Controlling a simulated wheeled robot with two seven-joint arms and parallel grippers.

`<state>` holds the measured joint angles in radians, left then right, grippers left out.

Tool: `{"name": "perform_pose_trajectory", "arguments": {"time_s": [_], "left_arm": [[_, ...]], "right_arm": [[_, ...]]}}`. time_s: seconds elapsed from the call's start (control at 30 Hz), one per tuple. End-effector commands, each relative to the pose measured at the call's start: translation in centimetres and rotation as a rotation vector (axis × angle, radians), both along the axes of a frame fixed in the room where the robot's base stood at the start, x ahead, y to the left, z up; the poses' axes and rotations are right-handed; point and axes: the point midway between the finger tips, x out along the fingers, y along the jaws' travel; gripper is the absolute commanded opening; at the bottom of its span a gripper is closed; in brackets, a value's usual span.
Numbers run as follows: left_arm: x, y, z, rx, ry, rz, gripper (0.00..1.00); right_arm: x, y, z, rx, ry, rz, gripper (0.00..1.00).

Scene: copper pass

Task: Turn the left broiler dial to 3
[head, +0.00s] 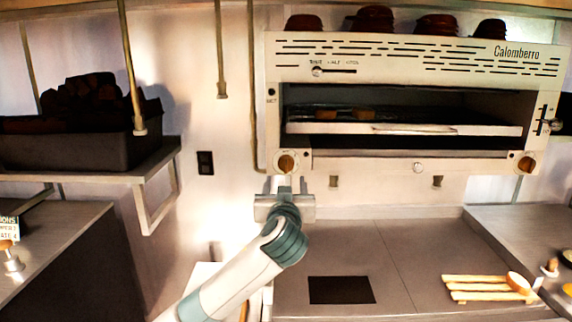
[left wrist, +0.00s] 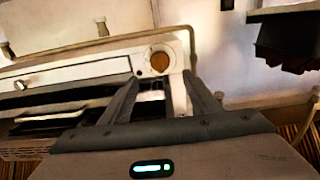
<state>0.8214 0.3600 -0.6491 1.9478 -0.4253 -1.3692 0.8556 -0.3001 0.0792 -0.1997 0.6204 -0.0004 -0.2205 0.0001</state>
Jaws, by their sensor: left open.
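The broiler (head: 420,95) is a pale wall-mounted unit marked "Calomberro". Its left dial (head: 286,163) is a round brown knob at the lower left corner; it also shows in the left wrist view (left wrist: 160,62). The dial's number marks are too small to read. My left gripper (head: 285,186) is just below the left dial in the head view. In the left wrist view its two fingers (left wrist: 162,90) are spread apart and empty, pointing toward the dial, and I see no contact. The right dial (head: 526,163) is at the lower right corner. My right gripper is not in view.
A counter (head: 420,240) lies below the broiler, with a dark square (head: 341,290) and a small wooden rack (head: 485,287) on it. A shelf at left holds a dark bin (head: 70,145). Dark bowls (head: 437,24) stand on the broiler. A wall outlet (head: 205,162) is left of the dial.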

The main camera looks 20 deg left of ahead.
Motion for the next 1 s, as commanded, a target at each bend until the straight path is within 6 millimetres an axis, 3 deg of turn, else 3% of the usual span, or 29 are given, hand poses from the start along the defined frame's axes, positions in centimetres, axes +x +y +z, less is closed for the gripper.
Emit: {"name": "perform_pose_trajectory", "arguments": {"time_s": [0.3, 0.6, 1.0], "left_arm": [[5.3, 1.6, 0.4, 0.003, 0.002, 0.002, 0.56], [9.3, 2.7, 0.3, 0.001, 0.000, 0.002, 0.56], [10.9, 3.1, 0.1, -0.001, -0.001, -0.001, 0.56]], "right_arm": [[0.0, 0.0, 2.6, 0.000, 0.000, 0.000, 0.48], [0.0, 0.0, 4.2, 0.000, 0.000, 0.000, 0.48], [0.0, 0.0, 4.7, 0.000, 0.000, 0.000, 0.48]]}}
